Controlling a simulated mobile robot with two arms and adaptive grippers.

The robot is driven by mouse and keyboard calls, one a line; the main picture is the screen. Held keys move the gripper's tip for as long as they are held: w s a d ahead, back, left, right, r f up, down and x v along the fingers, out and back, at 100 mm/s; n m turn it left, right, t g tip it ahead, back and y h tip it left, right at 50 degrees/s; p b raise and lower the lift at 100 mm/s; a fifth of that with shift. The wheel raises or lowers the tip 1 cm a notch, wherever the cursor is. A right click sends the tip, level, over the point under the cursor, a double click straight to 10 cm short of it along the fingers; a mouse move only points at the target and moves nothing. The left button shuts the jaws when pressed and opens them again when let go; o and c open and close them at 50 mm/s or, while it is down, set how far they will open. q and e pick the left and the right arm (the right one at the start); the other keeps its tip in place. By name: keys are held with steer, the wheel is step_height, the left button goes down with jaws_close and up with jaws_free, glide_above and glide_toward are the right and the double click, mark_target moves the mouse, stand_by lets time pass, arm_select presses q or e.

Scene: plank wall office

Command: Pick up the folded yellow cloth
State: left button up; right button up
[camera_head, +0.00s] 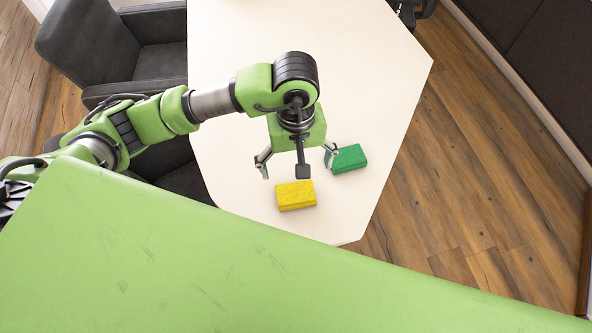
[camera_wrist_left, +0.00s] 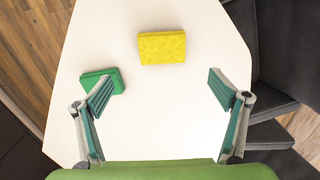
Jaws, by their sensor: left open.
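The folded yellow cloth (camera_head: 296,196) lies flat on the white table near its front end. It also shows in the left wrist view (camera_wrist_left: 162,47), at the top centre, beyond and between the fingertips. My left gripper (camera_head: 298,160) is open and empty above the table, just behind the cloth in the head view. Its two spread fingers (camera_wrist_left: 160,92) show in the left wrist view with bare table between them. The gripper does not touch the cloth. My right gripper is in neither view.
A green folded cloth or sponge (camera_head: 349,158) lies right of the yellow cloth, close to one finger of my left gripper. The white table (camera_head: 375,60) is otherwise clear. A dark armchair (camera_head: 95,45) stands at its left side. Wooden floor (camera_head: 470,190) lies to the right.

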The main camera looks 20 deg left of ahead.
arm_select(q)
steer(key=p, duration=0.1)
glide_above(295, 191)
step_height(295, 191, down, 6)
steer(key=shift+s+r, duration=0.1)
steer(key=shift+r, duration=0.15)
step_height(295, 191, down, 3)
steer(key=shift+d+f+p, duration=0.1)
steer(key=shift+p, duration=0.5)
step_height(295, 191, down, 4)
steer(key=shift+r+p, duration=0.25)
steer(key=shift+p, duration=0.55)
steer(key=shift+f, duration=0.55)
steer(key=c, duration=1.1)
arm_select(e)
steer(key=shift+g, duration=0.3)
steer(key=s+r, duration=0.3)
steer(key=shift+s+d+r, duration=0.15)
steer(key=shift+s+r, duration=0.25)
